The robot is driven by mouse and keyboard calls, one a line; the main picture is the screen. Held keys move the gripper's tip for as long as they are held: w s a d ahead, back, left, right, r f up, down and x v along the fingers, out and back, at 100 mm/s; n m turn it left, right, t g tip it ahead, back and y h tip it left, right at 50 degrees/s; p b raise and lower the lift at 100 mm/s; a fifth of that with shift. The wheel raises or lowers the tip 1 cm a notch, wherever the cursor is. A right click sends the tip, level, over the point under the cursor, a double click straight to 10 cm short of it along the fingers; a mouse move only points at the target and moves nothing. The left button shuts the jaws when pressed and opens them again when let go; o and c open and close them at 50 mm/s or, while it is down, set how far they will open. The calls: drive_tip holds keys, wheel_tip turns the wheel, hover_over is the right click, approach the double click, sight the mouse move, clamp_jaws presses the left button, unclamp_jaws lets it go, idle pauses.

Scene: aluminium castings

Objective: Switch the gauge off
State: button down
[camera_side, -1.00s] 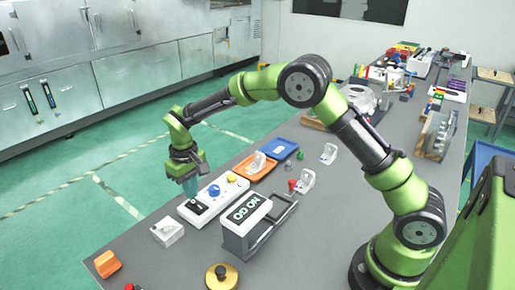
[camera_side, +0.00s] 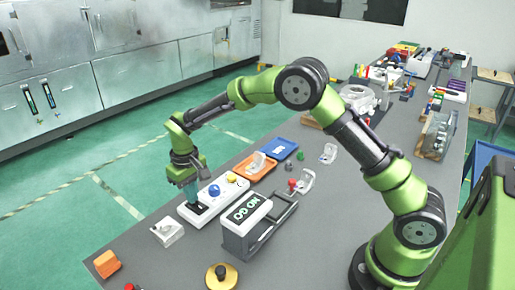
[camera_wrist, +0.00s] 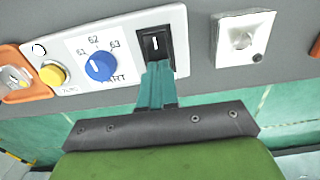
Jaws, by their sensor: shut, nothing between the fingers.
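The gauge (camera_side: 214,206) is a long white panel near the table's far edge. In the wrist view it carries a black rocker switch (camera_wrist: 155,42) with a white "I" mark at its right end, a blue dial (camera_wrist: 99,66) marked 61, 62, 63, and a yellow button (camera_wrist: 52,75). My gripper (camera_wrist: 158,66) is shut and empty, with its teal fingertips over the lower part of the switch, hiding it. I cannot tell whether they touch it. In the side view my gripper (camera_side: 192,204) points down at the switch end of the panel.
A grey-white box reading "NO GO" (camera_side: 246,210) stands just right of the gauge. An orange tray (camera_side: 255,168) with a casting sits beyond the yellow button.

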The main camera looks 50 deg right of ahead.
sight(200, 205)
drive_tip(key=shift+f, duration=0.3)
drive_tip(key=shift+r, duration=3.55)
drive_tip(key=shift+f, duration=0.15)
drive_tip(key=shift+s+d+f, duration=0.15)
drive_tip(key=shift+s, duration=1.05)
drive_tip(key=s+d+r+m+t, duration=0.1)
drive_tip(key=s+r, duration=0.3)
drive_tip(key=s, duration=0.4)
drive_tip(key=s+d+r+m+t+y, duration=0.1)
drive_tip(key=s+d+r+t, duration=0.2)
drive_tip(key=s+r, duration=0.2)
drive_tip(key=s+d+r+m+t+y, duration=0.1)
drive_tip(key=s+r, duration=0.4)
drive_tip(key=s, duration=0.6)
drive_tip(key=shift+s+d+m+t, duration=0.25)
drive_tip(key=shift+d+m+t, duration=0.25)
drive_tip(key=shift+d+t, duration=0.55)
